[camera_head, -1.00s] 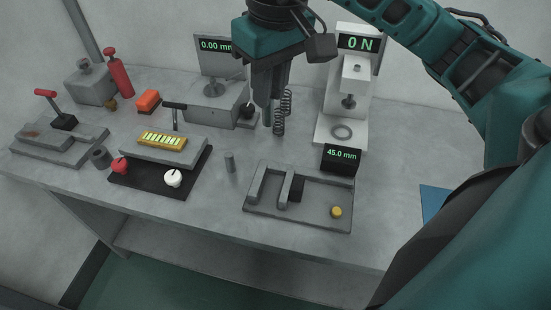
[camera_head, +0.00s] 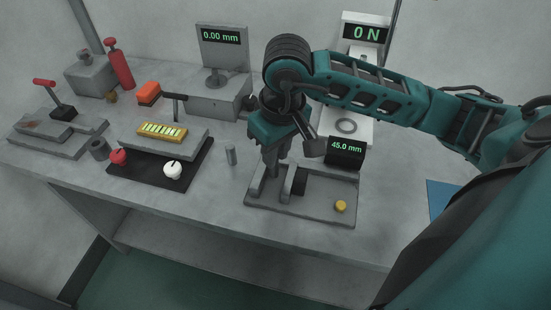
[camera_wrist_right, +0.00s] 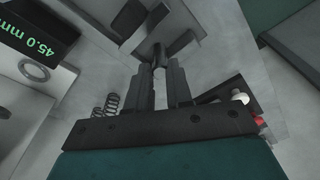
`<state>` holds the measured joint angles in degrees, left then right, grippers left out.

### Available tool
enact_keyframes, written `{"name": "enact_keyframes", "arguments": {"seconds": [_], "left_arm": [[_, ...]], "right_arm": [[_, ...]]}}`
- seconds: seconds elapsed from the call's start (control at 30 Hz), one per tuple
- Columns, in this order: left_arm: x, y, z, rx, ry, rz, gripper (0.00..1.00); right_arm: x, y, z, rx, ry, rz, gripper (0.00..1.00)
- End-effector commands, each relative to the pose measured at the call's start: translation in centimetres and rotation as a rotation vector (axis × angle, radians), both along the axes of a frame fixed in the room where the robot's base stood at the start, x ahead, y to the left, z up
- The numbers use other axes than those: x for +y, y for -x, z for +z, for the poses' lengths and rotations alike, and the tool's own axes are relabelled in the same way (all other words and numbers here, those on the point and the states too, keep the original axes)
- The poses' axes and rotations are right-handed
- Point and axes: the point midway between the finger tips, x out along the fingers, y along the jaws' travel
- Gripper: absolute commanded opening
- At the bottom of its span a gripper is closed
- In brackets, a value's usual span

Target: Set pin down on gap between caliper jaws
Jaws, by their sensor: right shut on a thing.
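The caliper's grey base plate (camera_head: 318,208) lies on the bench with two upright jaws, the left jaw (camera_head: 257,182) and the right jaw (camera_head: 289,183), with a gap between them. Its display (camera_head: 346,149) reads 45.0 mm. My right gripper (camera_head: 275,161) is over the gap, pointing down. In the wrist view it is shut on a dark pin (camera_wrist_right: 160,54), whose end shows between the fingertips. The pin's lower end is low near the jaws; I cannot tell whether it touches the plate. My left gripper is not in view.
A small grey cylinder (camera_head: 230,155) stands left of the caliper. A yellow button (camera_head: 341,206) sits on the plate's right side. A force stand with a 0 N display (camera_head: 367,33) is behind. Springs (camera_wrist_right: 110,107) show in the wrist view. Bench left of the caliper is fairly clear.

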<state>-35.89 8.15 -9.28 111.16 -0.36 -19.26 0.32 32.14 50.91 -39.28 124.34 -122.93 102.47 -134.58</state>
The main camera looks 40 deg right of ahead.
Motion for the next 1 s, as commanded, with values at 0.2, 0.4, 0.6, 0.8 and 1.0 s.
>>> {"name": "enact_keyframes", "arguments": {"seconds": [0.2,0.4,0.6,0.8,1.0], "left_arm": [[0.0,-0.2,-0.1,-0.005,-0.001,-0.001,0.43],[0.0,-0.3,0.0,-0.006,0.0,-0.001,0.43],[0.0,-0.2,-0.5,-0.004,0.001,-0.001,0.43],[-0.1,-0.2,-0.4,-0.003,0.0,-0.001,0.43],[-0.1,-0.2,-0.4,-0.003,0.001,-0.002,0.43]], "right_arm": [[0.0,0.1,-2.7,0.003,-0.001,0.0,0.0],[0.0,0.0,-2.7,0.001,-0.001,0.001,0.0],[0.0,0.0,-3.0,0.0,0.0,0.001,0.23],[0.0,0.0,-3.0,0.001,-0.001,0.001,0.42],[0.0,0.0,-3.0,0.001,-0.001,0.001,0.46]]}}
